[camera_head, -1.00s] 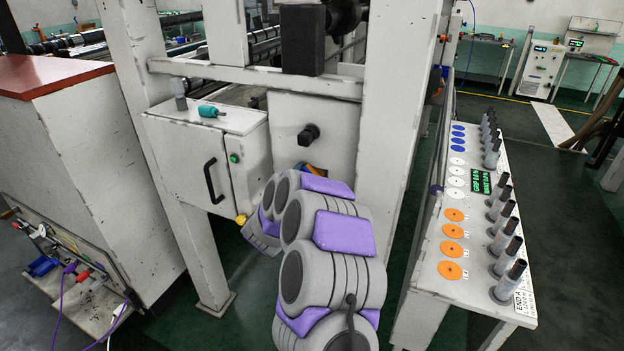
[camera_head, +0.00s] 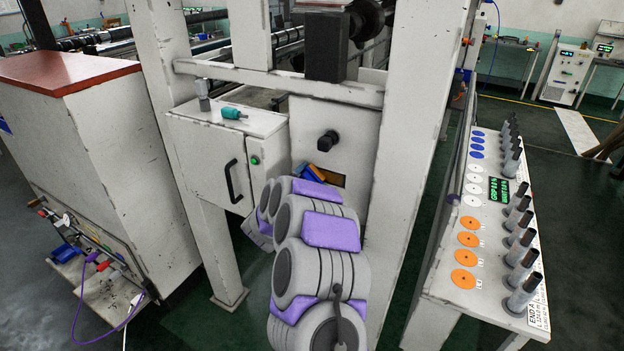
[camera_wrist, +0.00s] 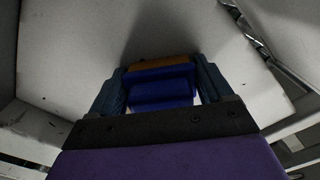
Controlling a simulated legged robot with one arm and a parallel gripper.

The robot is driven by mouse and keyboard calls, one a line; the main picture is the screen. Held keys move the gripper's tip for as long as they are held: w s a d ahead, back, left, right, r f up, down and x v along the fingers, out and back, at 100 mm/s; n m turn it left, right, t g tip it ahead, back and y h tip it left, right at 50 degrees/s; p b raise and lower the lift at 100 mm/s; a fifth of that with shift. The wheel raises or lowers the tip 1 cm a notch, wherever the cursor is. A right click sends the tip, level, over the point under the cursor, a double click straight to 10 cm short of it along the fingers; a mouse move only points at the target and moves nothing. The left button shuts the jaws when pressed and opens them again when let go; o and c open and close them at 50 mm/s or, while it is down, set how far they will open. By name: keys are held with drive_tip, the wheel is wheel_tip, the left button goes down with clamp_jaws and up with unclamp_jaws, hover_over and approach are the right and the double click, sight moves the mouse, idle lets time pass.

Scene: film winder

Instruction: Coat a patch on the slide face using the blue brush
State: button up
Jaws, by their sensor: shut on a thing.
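In the wrist view my gripper (camera_wrist: 160,80) is shut on the blue brush (camera_wrist: 160,92), whose blue body fills the space between the fingers. A brown-orange strip (camera_wrist: 160,66) shows just beyond the blue; I cannot tell whether it is part of the brush or a surface behind it. A pale panel (camera_wrist: 75,70) fills much of the wrist view. In the head view the blue of the brush (camera_head: 303,172) shows past my arm, in front of a white machine panel (camera_head: 352,120) with a black knob. I cannot single out the slide face or tell whether the brush touches anything.
A white cabinet (camera_head: 212,160) with a black handle stands left of my arm, with a teal tool (camera_head: 232,113) on top. A white post (camera_head: 418,130) stands to the right. Beyond it is a bench (camera_head: 455,290) with coloured discs and several grey cylinders. A red-topped cabinet (camera_head: 90,70) is at left.

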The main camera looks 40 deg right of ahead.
drive_tip(key=shift+v, duration=2.95)
drive_tip(key=shift+s, duration=0.1)
drive_tip(key=v, duration=0.3)
drive_tip(key=shift+d, duration=0.1)
drive_tip(key=shift+s+p+x, duration=0.15)
drive_tip(key=shift+p+x, duration=0.1)
drive_tip(key=shift+x, duration=1.5)
drive_tip(key=shift+s+p+x, duration=0.2)
drive_tip(key=shift+x, duration=1.55)
drive_tip(key=shift+x, duration=1.05)
